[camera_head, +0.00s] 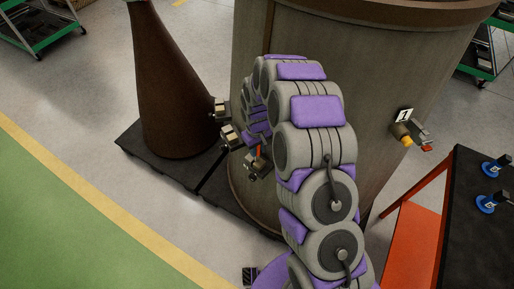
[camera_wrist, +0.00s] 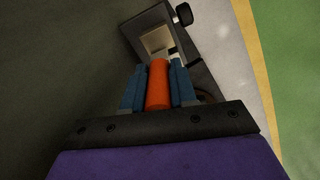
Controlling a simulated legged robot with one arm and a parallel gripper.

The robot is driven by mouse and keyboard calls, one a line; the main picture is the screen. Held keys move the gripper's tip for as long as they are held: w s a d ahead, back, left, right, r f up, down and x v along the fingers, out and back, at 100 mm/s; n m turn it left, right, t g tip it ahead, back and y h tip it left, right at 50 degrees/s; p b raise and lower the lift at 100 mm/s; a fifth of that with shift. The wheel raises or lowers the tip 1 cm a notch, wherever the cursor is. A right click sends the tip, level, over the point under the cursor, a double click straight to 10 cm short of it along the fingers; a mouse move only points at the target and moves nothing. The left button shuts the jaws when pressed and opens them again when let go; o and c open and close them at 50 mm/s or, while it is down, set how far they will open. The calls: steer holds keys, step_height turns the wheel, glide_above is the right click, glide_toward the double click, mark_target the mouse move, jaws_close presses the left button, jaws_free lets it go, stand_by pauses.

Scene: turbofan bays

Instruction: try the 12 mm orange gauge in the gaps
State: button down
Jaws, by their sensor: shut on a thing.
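My gripper (camera_wrist: 158,78) has blue fingers, shut on the orange gauge (camera_wrist: 158,88), a short cylinder lying along the fingers. In the wrist view the gauge's far end points at a dark bracket (camera_wrist: 135,30) with pale inner faces and a black knob. The end is at or just short of the bracket's opening; I cannot tell whether it is inside. In the head view the orange gauge (camera_head: 259,152) shows small beside the large drum (camera_head: 375,70), partly hidden by my arm. Two similar brackets with pale faces are at the drum's left side, an upper one (camera_head: 220,109) and a lower one (camera_head: 230,135).
A brown cone (camera_head: 172,85) stands on a black base (camera_head: 165,166) left of the drum. A numbered fixture (camera_head: 408,132) sits on the drum's right side. A dark-topped table (camera_head: 478,240) with blue-based items is at right. The floor at left is open.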

steer(key=shift+a, duration=0.15)
steer(key=shift+d, duration=0.35)
steer(key=shift+a, duration=0.45)
steer(key=shift+d+f, duration=0.1)
steer(key=shift+d, duration=0.1)
steer(key=shift+a+f, duration=0.1)
steer(key=shift+f, duration=0.1)
stand_by(0.4)
steer(key=shift+r, duration=0.1)
stand_by(0.5)
steer(key=shift+r+p, duration=1.1)
steer(key=shift+r, duration=1.85)
